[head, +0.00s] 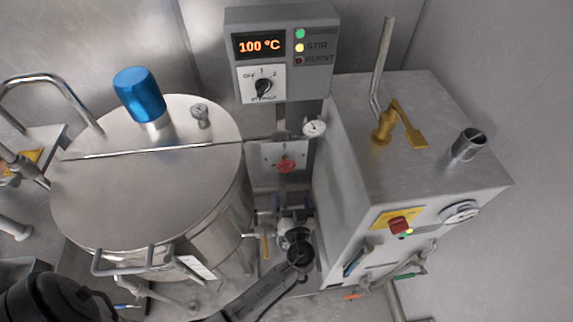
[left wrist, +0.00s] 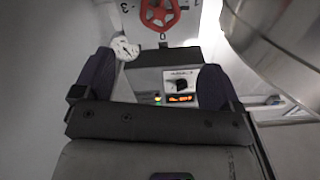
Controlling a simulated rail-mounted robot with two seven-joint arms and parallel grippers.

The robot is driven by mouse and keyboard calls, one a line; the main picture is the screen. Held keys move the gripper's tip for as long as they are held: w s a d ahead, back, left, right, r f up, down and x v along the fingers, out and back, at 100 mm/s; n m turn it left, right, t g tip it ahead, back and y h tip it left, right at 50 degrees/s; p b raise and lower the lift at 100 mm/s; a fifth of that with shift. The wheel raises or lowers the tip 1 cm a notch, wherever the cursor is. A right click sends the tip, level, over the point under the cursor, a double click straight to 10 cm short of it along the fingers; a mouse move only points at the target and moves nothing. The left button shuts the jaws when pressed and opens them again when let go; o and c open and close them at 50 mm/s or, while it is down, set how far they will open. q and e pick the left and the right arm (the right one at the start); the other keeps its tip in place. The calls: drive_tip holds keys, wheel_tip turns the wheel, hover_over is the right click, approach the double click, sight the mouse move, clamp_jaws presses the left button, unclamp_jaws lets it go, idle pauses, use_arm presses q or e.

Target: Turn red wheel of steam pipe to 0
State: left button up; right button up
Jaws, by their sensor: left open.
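The red wheel (head: 285,165) sits on a pale plate on the steam pipe, between the tank and the steel cabinet. In the left wrist view the red wheel (left wrist: 160,12) is cut off by the top edge, with the marks 0 and 3 on the plate beside it. My left gripper (head: 288,207) is below the wheel in the head view, apart from it. In the left wrist view its two dark fingers (left wrist: 154,65) are spread and nothing is between them. My right gripper is not in view.
A large steel tank (head: 140,195) stands left and a steel cabinet (head: 430,155) right of the narrow gap with the pipe. A control box (head: 283,55) reading 100 °C is above. A pressure gauge (head: 314,127) is close to the wheel's upper right.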

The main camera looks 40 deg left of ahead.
sight(287, 166)
use_arm(q)
drive_tip(key=p+x, duration=0.2)
drive_tip(key=x, duration=1)
drive_tip(key=shift+w+r, duration=0.15)
drive_tip(key=shift+r, duration=0.05)
drive_tip(key=shift+x, duration=0.85)
drive_tip(key=shift+f, duration=0.1)
drive_tip(key=shift+c, duration=0.8)
drive_tip(key=c, duration=0.8)
